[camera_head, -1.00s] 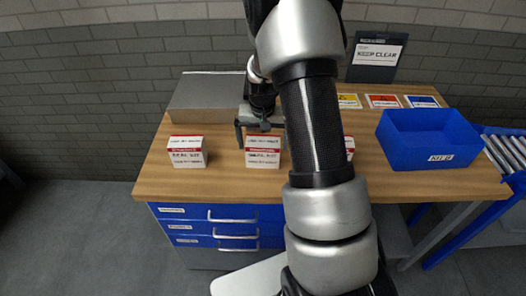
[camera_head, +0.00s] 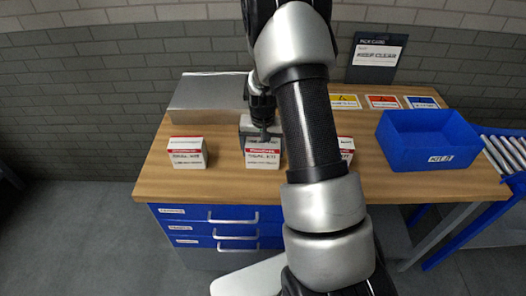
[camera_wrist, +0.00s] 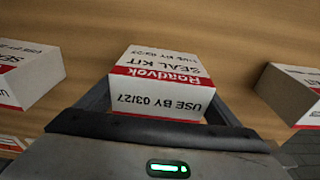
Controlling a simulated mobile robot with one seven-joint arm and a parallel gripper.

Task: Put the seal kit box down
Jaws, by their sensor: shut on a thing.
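The seal kit box (camera_wrist: 155,92) is white with a red band and reads "SEAL KIT" and "USE BY 03/27". In the wrist view it lies between the two fingers of my gripper (camera_wrist: 158,98), which is shut on it. In the head view the box (camera_head: 263,154) is at the middle of the wooden bench top (camera_head: 222,178), with my gripper (camera_head: 262,132) at its top and back. Whether its underside touches the bench is hard to tell.
Similar white-and-red boxes stand to the left (camera_head: 187,153) and right (camera_head: 346,150), the right one partly hidden by my arm. A blue bin (camera_head: 428,142) is at the right. A grey case (camera_head: 205,95) is at the back left. Bench between boxes is clear.

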